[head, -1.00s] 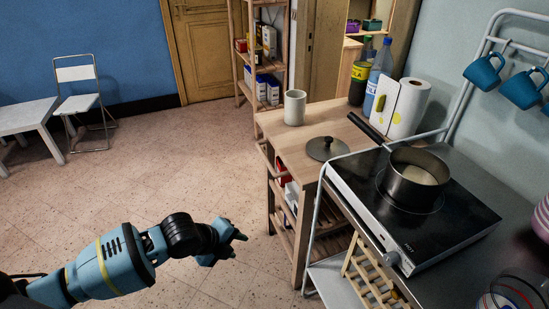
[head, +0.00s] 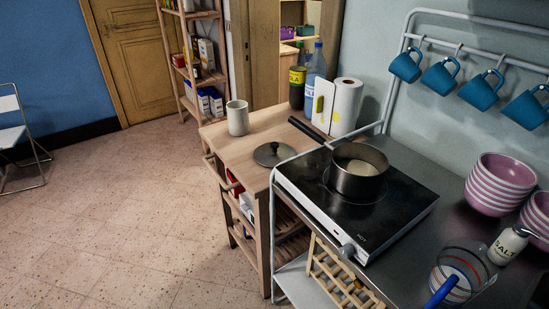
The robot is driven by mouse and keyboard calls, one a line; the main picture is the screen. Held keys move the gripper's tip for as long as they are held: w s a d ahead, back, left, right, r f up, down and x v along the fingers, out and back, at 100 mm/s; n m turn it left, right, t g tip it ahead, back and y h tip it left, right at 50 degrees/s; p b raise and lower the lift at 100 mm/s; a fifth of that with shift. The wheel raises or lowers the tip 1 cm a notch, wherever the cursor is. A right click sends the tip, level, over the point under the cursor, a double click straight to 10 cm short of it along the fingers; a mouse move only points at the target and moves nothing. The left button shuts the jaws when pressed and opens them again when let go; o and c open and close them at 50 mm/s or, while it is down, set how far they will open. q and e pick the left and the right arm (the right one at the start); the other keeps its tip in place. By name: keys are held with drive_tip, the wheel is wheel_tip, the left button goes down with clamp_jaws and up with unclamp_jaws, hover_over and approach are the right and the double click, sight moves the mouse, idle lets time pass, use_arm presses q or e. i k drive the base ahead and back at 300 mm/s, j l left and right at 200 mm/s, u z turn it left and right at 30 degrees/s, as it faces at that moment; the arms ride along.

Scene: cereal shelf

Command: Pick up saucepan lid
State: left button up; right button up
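The saucepan lid (head: 276,153) is a dark round disc with a black knob. It lies flat, knob up, on the wooden side table (head: 238,153), near the edge beside the hob. The saucepan (head: 358,172) stands uncovered on the black hob (head: 390,207), with pale contents inside and its dark handle pointing back left over the table. Neither of my grippers shows in the head view now, so their state cannot be seen.
Stacked pink bowls (head: 499,184) and a salt shaker (head: 508,245) are right.

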sight(269, 154)
drive_tip(key=i+j+z, duration=0.1)
drive_tip(key=z, duration=0.55)
drive_tip(key=i+j+z, duration=0.2)
drive_tip(key=j, duration=0.3)
drive_tip(key=j+z, duration=0.25)
drive_tip(key=j, duration=0.2)
drive_tip(key=i+j, duration=0.1)
drive_tip(key=j, duration=0.7)
drive_tip(key=i+j+z, duration=0.15)
drive_tip(key=j, duration=0.7)
